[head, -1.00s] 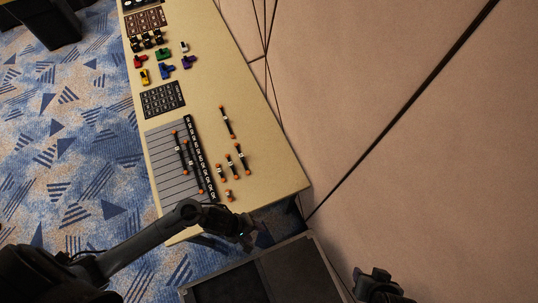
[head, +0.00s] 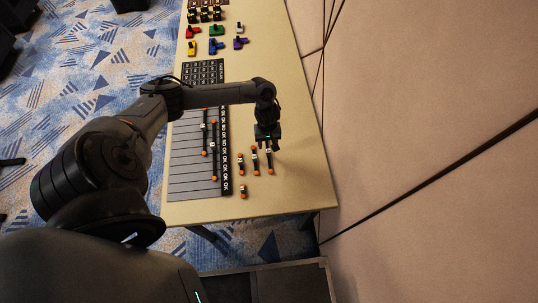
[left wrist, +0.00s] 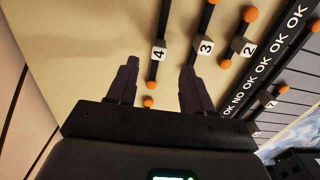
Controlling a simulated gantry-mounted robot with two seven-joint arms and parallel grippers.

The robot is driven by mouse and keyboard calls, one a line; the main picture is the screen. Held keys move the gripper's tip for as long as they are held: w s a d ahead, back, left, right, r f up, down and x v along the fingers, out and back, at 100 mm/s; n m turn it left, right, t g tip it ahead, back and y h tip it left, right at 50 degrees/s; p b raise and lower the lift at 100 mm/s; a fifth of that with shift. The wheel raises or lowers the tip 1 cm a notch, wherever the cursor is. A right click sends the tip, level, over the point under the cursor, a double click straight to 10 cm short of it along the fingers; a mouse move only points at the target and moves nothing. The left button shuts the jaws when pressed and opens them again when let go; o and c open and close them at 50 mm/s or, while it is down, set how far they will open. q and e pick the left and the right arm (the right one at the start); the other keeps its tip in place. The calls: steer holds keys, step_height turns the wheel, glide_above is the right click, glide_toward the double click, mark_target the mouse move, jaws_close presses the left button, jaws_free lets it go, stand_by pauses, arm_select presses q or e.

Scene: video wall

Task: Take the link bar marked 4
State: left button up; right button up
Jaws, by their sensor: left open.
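I cannot tell how high the fingertips are above the table. In the head view the gripper (head: 266,146) is over the far end of this bar (head: 270,165), the rightmost of three in a row. The bar marked 3 (left wrist: 206,47) lies just to its right in the wrist view. My right gripper is out of view.
The bar marked 2 (left wrist: 248,50) lies beyond bar 3. Another orange ball (left wrist: 148,101) shows near my gripper's body. A grey board (head: 190,185) with an OK/NO strip holds more bars. A short bar (head: 243,191) lies near the front. Colored parts (head: 215,46) stand farther back.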

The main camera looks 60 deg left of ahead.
mark_target(268, 150)
arm_select(q)
steer(key=shift+w+a+f+b, duration=0.1)
steer(key=shift+f+b, duration=0.4)
steer(key=shift+f, duration=1.2)
steer(key=shift+w+f+b, duration=0.1)
steer(key=shift+f+b, duration=0.4)
steer(key=shift+f, duration=1.2)
jaws_close()
